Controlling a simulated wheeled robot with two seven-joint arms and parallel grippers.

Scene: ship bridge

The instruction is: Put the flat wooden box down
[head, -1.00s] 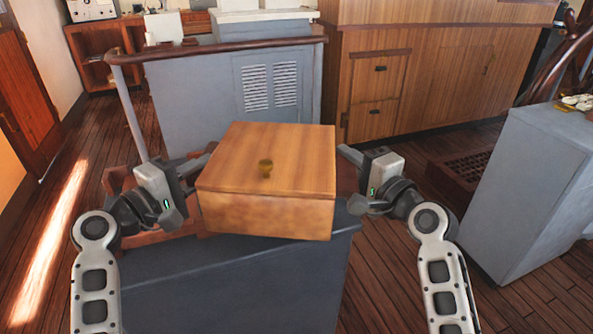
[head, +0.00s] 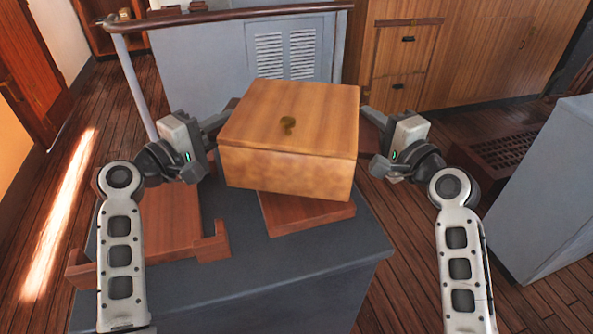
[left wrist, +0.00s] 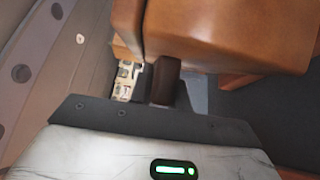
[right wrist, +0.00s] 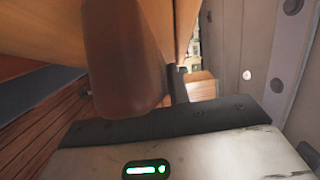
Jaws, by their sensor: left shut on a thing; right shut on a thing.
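The flat wooden box (head: 287,135) is light brown with a lid and a dark round mark on top. The box fills the upper part of the left wrist view (left wrist: 225,35) and shows in the right wrist view (right wrist: 50,30). Below it is a reddish wooden board (head: 310,215); I cannot tell whether they touch. The fingertips are partly hidden by the box.
The board lies on a dark grey cabinet top (head: 300,262). A reddish wooden tray-like piece (head: 165,225) with raised corners lies to the left. A grey console with a rail (head: 210,65) stands behind, and a grey block (head: 550,190) at the right. The cabinet's front right is clear.

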